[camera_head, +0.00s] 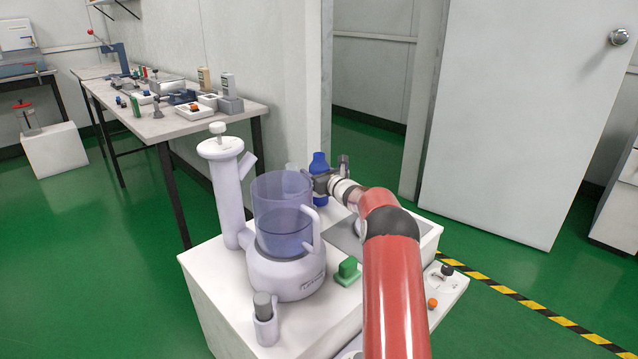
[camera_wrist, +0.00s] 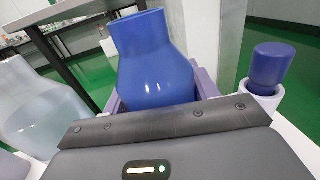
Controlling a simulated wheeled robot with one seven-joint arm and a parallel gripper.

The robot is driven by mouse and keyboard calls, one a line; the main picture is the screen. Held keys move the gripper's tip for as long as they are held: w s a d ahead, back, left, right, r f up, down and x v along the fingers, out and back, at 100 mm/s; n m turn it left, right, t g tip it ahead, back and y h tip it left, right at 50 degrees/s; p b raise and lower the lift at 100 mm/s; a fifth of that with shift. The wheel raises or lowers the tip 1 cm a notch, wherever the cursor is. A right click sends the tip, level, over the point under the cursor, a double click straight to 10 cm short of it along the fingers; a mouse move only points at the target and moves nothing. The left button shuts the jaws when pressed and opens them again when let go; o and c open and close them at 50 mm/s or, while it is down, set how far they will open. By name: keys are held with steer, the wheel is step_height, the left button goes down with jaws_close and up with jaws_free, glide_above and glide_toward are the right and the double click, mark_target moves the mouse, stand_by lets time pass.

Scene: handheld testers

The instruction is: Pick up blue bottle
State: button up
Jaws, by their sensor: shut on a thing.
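The blue bottle (camera_head: 319,168) stands upright at the back of the white stand, right of the large blender-like machine. In the wrist view the blue bottle (camera_wrist: 152,62) is close and large in the middle, with its lower part hidden behind the gripper body. My gripper (camera_head: 322,184) reaches it from the right in the head view and is shut on it. Pale purple finger parts show on both sides of the bottle in the wrist view (camera_wrist: 157,92).
The machine with a clear blue jug (camera_head: 283,205) stands close left of the bottle. A green block (camera_head: 347,271) lies in front. A clear bottle (camera_wrist: 38,105) and a blue-capped holder (camera_wrist: 268,72) flank the blue bottle. A cluttered table (camera_head: 180,122) stands behind left.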

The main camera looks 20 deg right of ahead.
steer(key=shift+r, duration=0.1)
steer(key=shift+c, duration=0.9)
